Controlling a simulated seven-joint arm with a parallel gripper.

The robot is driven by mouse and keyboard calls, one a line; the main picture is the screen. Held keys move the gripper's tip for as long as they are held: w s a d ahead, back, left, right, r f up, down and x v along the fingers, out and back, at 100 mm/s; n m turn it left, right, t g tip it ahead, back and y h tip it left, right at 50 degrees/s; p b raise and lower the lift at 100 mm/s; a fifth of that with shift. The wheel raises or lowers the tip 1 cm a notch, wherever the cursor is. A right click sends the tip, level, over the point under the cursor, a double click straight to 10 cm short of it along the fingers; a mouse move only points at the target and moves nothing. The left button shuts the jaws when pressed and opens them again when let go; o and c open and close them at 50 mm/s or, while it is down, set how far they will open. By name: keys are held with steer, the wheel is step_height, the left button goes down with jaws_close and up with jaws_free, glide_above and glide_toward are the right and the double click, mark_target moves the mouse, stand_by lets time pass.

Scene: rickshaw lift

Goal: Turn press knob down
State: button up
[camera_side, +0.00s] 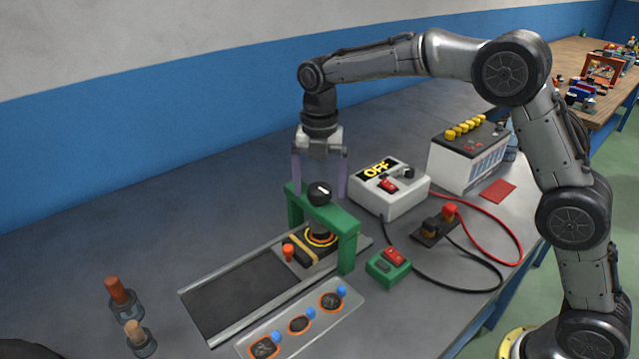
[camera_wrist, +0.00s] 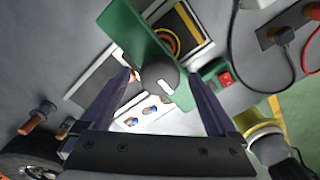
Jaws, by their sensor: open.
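The press is a green frame (camera_side: 347,240) standing over a dark tray, with a black round knob (camera_side: 320,193) on its top bar. The knob carries a pale mark on its face. In the wrist view the knob (camera_wrist: 160,77) lies between and just beyond the fingertips, with the green bar (camera_wrist: 135,35) behind it. My gripper (camera_side: 320,182) is open, its purple fingers pointing down, one on each side of the knob in the side view. In the wrist view my gripper (camera_wrist: 162,85) holds nothing. I cannot tell whether a finger touches the knob.
A white switch box (camera_side: 400,198) marked OFF stands close behind the press. A battery (camera_side: 468,155) with yellow caps, red and black cables and a small green switch box (camera_side: 388,266) are to the right. A panel (camera_side: 305,322) with round sockets lies in front.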

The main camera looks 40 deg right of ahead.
steer(key=c, duration=1.4)
